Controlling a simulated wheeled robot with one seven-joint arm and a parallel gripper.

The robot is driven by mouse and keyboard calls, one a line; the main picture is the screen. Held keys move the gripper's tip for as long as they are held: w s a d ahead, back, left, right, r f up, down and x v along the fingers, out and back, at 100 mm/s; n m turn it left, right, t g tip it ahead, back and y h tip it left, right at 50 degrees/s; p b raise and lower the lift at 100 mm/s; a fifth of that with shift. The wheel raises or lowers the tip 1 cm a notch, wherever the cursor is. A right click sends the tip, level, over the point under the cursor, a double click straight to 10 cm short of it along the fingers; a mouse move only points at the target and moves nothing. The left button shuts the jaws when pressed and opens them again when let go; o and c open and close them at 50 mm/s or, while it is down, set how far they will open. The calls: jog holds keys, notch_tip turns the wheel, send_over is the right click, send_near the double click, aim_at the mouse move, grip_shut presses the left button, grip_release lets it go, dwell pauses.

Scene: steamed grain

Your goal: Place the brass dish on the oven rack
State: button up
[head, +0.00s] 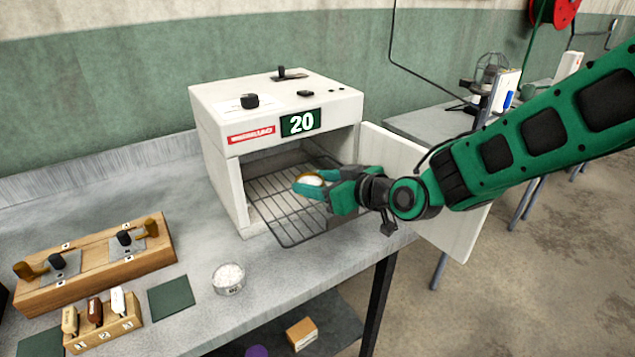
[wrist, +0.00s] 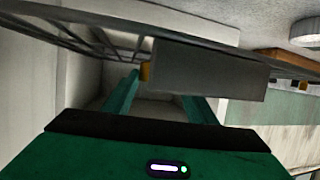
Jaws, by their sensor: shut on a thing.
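My gripper (head: 310,181) is in front of the open oven, above the wire rack (head: 280,200). It is shut on the small brass dish (head: 313,178), which has a yellowish rim and white contents; the fingers hide part of it. The dish appears above the rack, with no clear contact visible. The rack sits in the oven (head: 225,115) and sticks out past its front edge. In the wrist view the two fingers (wrist: 158,102) show close to the rack bars (wrist: 90,38). A grey block-like shape with a yellow edge is between them; I cannot tell what it is.
The white oven door (head: 455,215) stands open on the right, close to my arm. On the counter are a clear dish of white grains (head: 229,278), a dark green mat (head: 171,297), a wooden stand (head: 100,265) and a numbered block (head: 103,325).

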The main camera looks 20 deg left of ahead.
jog(key=shift+f, duration=0.1)
jog(key=o, duration=1.1)
jog(key=shift+d+r, duration=0.15)
jog(key=shift+r, duration=0.05)
jog(key=v, duration=1.1)
jog(key=shift+s+d+r, duration=0.1)
jog(key=shift+s+d, duration=0.2)
